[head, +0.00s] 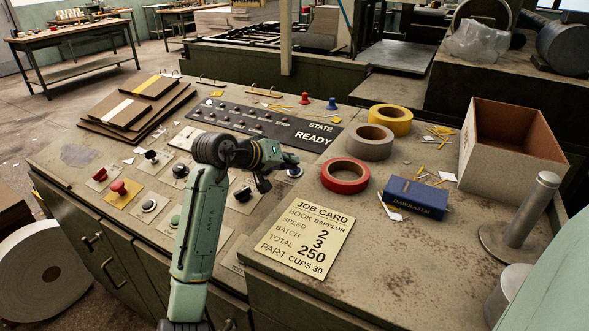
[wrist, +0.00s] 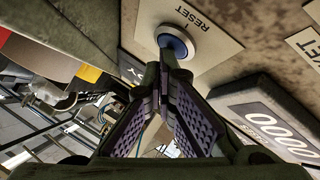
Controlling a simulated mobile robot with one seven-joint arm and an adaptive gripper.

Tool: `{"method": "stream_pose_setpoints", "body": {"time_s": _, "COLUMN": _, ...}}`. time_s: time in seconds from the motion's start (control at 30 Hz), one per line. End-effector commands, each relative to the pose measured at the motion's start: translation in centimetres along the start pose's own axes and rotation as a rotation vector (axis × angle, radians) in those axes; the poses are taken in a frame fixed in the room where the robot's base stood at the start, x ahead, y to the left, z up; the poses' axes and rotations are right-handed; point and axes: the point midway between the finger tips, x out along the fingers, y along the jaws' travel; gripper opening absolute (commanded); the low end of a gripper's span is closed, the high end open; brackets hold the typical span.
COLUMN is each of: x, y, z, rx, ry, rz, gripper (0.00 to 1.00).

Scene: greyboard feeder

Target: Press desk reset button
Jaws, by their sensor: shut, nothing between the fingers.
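The reset button is a blue cap in a white ring on a plate lettered RESET. In the wrist view the button (wrist: 177,42) is just beyond my fingertips, and they cover its lower left part. In the head view the blue button (head: 295,172) shows at the end of my gripper (head: 290,161). My gripper is shut and empty, its tips together in the wrist view (wrist: 165,66). The tips are very close to the cap; I cannot tell whether they touch it. The desk's dark display (head: 312,134) reads STATE READY.
A red mushroom button (head: 119,188) and several other controls sit left of my arm. A red tape roll (head: 345,175), a blue box (head: 414,197) and a job card (head: 306,238) lie right of my gripper. A counter (wrist: 268,125) stands beside the button.

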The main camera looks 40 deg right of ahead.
Motion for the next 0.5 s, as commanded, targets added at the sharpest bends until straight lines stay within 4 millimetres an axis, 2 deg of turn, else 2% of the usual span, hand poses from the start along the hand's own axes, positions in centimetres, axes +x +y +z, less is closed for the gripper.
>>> {"method": "stream_pose_setpoints", "body": {"time_s": 0.27, "x": -1.1, "y": 0.9, "z": -0.8, "rx": 0.0, "ry": 0.0, "rz": 0.0, "gripper": 0.0}}
{"method": "stream_pose_setpoints", "body": {"time_s": 0.5, "x": -1.1, "y": 0.8, "z": -0.8, "rx": 0.0, "ry": 0.0, "rz": 0.0, "gripper": 0.0}}
